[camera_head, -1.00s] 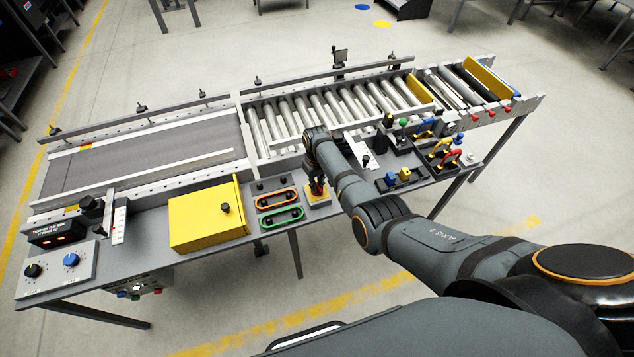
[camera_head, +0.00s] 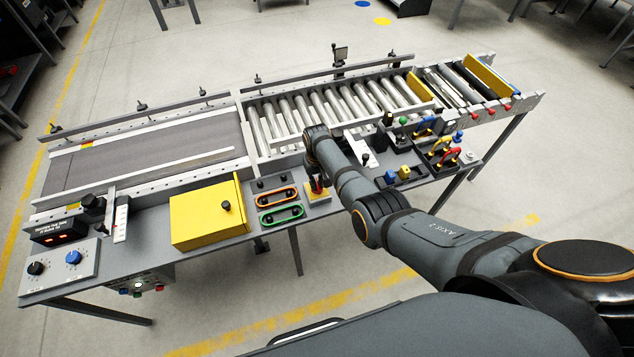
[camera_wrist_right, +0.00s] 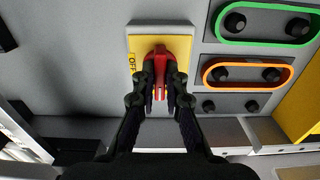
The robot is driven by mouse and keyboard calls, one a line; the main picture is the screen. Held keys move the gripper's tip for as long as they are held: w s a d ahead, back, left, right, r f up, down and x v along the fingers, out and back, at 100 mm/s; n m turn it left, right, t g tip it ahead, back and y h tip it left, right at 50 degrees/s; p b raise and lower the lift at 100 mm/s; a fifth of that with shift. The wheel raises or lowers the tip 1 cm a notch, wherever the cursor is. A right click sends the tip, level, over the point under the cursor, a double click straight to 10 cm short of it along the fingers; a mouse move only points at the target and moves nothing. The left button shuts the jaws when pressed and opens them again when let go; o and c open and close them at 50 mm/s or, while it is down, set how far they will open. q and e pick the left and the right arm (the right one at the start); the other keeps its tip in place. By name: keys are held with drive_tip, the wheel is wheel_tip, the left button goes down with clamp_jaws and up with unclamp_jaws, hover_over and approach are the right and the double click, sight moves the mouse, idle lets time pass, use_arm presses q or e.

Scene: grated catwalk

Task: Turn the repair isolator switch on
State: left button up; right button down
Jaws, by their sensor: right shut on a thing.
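The repair isolator switch is a red rotary handle (camera_wrist_right: 160,62) on a yellow plate (camera_wrist_right: 180,38) marked "OFF" at its left edge in the right wrist view. My right gripper (camera_wrist_right: 161,88) is shut on the red handle, one finger on each side of it. In the head view the yellow plate (camera_head: 318,197) shows on the bench front, and my right gripper (camera_head: 317,184) reaches down to it, partly hidden by my arm. Other markings on the plate are hidden or too small to read. My left gripper is not in view.
Orange-rimmed (camera_head: 277,199) and green-rimmed (camera_head: 282,215) panels lie left of the switch, beside a yellow box (camera_head: 208,214). Rollers (camera_head: 290,120) run behind. Padlocks (camera_head: 440,150) and small blocks stand to the right. A dial panel (camera_head: 58,270) is at far left.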

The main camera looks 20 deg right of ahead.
drive_tip(key=c, duration=1.4)
unclamp_jaws()
wheel_tip(320, 180, up, 12)
